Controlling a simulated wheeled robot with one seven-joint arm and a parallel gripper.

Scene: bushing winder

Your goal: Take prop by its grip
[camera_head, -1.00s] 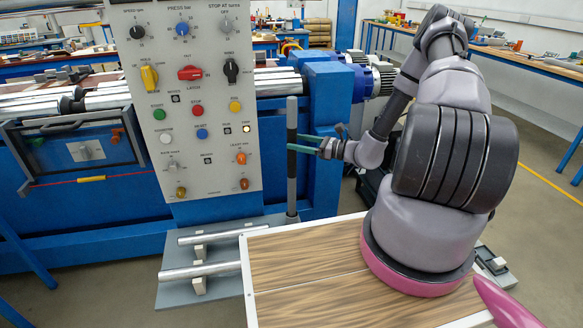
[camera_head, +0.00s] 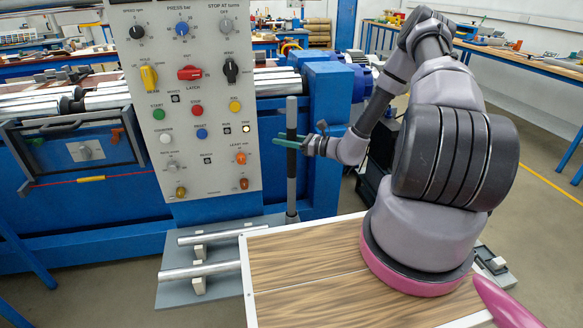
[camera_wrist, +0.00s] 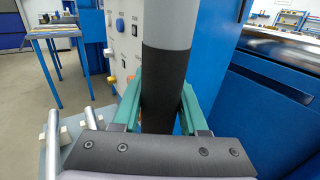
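The prop (camera_head: 291,185) is an upright round post in front of the blue machine, with black and grey lengths. Its black grip also shows in the wrist view (camera_wrist: 163,90), below a grey length. My gripper (camera_head: 287,142) is level with the upper part of the prop. Its green fingers lie on both sides of the black grip, one left and one right in the wrist view (camera_wrist: 161,95). I see no clear gap beside the grip, but whether the fingers press on it cannot be told. The prop hides part of the fingertips.
The control panel (camera_head: 190,100) with knobs and buttons stands close left of the prop. A blue machine column (camera_head: 330,110) is close behind on the right. Metal rods (camera_head: 200,272) lie on a grey plate low in front. A wood-topped surface (camera_head: 300,290) lies nearer.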

